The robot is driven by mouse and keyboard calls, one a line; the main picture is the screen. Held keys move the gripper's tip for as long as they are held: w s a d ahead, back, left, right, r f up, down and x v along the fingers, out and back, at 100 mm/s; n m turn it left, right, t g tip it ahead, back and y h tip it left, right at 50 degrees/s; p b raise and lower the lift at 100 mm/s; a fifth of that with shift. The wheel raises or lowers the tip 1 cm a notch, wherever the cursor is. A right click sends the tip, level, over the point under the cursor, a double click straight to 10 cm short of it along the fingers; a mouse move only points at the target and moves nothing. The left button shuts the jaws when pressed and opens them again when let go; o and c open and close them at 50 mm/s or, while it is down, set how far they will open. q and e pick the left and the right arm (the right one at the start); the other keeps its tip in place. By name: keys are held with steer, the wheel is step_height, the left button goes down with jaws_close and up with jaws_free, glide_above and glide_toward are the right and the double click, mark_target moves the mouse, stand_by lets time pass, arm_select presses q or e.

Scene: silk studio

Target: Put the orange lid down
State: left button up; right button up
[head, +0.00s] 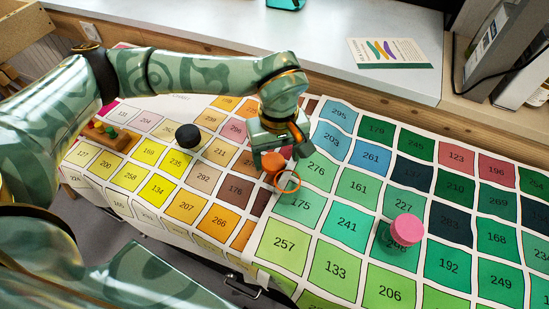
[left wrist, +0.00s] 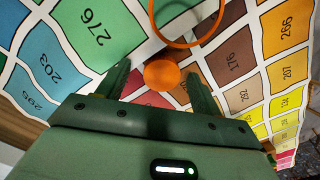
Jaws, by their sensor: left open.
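The orange lid (head: 273,162) shows as a round orange piece at the tip of my left gripper (head: 276,150) in the head view. In the left wrist view the same round orange piece (left wrist: 162,74) sits between the two fingers of my left gripper (left wrist: 163,90), which are spread with gaps on both sides. A thin orange ring (head: 287,181) lies close beside it, and the ring (left wrist: 187,22) is partly cut off at the top of the wrist view. Whether ring and round piece are joined, I cannot tell. My right gripper is out of view.
A sheet of numbered colour squares (head: 345,240) covers the table. A black round piece (head: 188,136) stands to the left, and a pink round piece (head: 406,230) to the right. A wooden tray (head: 107,137) with small coloured pieces lies far left. A pale ledge (head: 320,55) runs behind.

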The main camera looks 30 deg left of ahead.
mark_target(276, 163)
arm_select(q)
step_height(276, 163, up, 11)
steer(key=p, duration=0.3)
steer(key=shift+a+f, duration=0.2)
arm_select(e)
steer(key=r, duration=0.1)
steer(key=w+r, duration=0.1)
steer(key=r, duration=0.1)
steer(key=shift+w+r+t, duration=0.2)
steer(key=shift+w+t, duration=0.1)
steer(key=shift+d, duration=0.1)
